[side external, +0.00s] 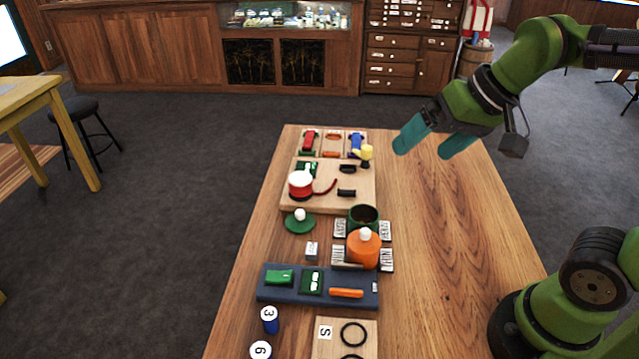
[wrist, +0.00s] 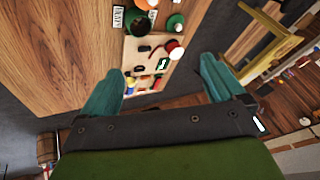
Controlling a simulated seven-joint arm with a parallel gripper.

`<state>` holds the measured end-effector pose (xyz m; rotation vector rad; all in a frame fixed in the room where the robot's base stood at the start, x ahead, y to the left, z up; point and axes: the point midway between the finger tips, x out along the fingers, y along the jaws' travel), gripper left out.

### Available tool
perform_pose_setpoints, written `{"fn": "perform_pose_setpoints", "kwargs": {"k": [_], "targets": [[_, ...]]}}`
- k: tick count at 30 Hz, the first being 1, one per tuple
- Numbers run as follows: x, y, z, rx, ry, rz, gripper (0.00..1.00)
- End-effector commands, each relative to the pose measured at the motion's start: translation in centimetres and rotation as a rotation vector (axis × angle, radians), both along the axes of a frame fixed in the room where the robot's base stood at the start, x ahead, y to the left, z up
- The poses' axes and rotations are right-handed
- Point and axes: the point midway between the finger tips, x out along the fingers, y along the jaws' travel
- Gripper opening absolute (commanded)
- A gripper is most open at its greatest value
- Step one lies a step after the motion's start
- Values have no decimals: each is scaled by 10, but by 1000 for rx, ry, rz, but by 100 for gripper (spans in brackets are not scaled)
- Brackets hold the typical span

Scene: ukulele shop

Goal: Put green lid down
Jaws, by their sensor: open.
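The green lid (side external: 300,221) with a white knob lies on the wooden table, left of the dark green pot (side external: 363,216). The pot stands open, without a lid. The green lid also shows at the top of the wrist view (wrist: 175,23), next to the green pot (wrist: 141,26). My gripper (side external: 427,147) has teal fingers and is in the air above the table's far right part. It is open and empty, well away from the lid. In the wrist view, the fingers (wrist: 165,88) stand wide apart with nothing between them.
An orange pot (side external: 362,250) with a white-knobbed lid stands in front of the green pot. A dark blue tray (side external: 318,299) and blue numbered cans (side external: 269,319) are nearer. The table's right side is clear.

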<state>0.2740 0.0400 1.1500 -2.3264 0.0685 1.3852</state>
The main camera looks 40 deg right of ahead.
Motion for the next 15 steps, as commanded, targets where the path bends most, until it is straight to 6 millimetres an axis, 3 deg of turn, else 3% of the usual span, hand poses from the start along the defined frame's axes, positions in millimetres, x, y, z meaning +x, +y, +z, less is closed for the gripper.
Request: {"fn": "perform_pose_setpoints", "kwargs": {"k": [3,6,15], "targets": [[-25,-5,-8,-2,-64,-7,96],[-35,-7,-13,-4,-91,-10,96],[-38,-7,-16,-5,-100,-11,96]]}}
